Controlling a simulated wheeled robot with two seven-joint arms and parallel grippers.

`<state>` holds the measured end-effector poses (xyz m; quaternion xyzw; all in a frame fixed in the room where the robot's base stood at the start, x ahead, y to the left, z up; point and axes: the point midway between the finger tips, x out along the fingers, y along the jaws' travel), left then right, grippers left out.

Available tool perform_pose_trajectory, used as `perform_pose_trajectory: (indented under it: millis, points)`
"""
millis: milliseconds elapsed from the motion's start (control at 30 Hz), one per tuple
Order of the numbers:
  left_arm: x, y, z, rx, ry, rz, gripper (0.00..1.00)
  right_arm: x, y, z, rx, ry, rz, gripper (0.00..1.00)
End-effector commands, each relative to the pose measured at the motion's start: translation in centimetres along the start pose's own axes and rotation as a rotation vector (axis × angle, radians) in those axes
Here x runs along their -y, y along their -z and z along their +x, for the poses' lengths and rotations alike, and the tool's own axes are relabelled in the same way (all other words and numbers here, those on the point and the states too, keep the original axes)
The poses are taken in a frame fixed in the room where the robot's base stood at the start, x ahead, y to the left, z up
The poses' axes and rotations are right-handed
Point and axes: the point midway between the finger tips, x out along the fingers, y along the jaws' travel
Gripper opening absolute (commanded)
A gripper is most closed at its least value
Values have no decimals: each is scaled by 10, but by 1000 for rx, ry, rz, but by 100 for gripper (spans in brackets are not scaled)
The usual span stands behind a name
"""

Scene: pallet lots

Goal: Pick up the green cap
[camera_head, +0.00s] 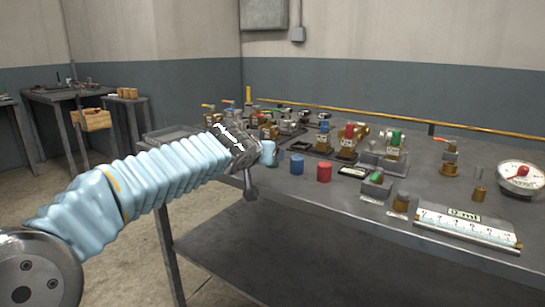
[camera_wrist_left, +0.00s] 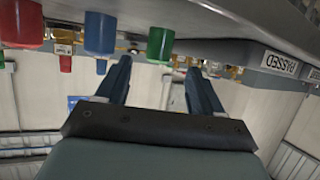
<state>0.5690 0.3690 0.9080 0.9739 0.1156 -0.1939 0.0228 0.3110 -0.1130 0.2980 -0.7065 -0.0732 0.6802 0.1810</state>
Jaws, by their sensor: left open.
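The green cap (camera_wrist_left: 160,42) shows in the wrist view as a short cylinder, in a row beside the blue cap (camera_wrist_left: 100,35) and the red cap (camera_wrist_left: 54,27). This view is upside down. My left gripper (camera_wrist_left: 157,66) is open, and the green cap lies ahead of the gap between its two fingers, apart from them. In the head view my left gripper (camera_head: 268,152) is at the table's near edge, left of the blue cap (camera_head: 296,164) and red cap (camera_head: 324,172). There it mostly or wholly hides the green cap.
The grey table (camera_head: 290,215) carries several valve fittings (camera_head: 348,140) behind the caps. A brass rail (camera_head: 420,121) runs along the back. Side tables (camera_head: 70,95) stand far left.

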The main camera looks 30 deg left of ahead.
Motion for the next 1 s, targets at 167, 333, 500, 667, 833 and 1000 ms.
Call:
perform_pose_trajectory:
  millis: [167, 333, 500, 667, 833, 1000]
  points:
    - [-2, -3, 25, 3, 0, 2, 67, 4, -1, -6, 2, 2, -2, 40]
    - [-2, -4, 48, 1, 0, 1, 67, 7, -2, -9, 5, 5, -5, 40]
    - [-2, -4, 52, 0, 0, -1, 67, 7, -2, -9, 6, 5, -5, 40]
    - [-2, -5, 52, 0, 0, -1, 58, 7, -2, -9, 6, 5, -5, 40]
    - [-2, -5, 51, 0, 0, 0, 32, 7, -2, -9, 6, 5, -5, 40]
    - [-2, -5, 51, 0, 0, 0, 7, 7, -2, -9, 6, 5, -4, 40]
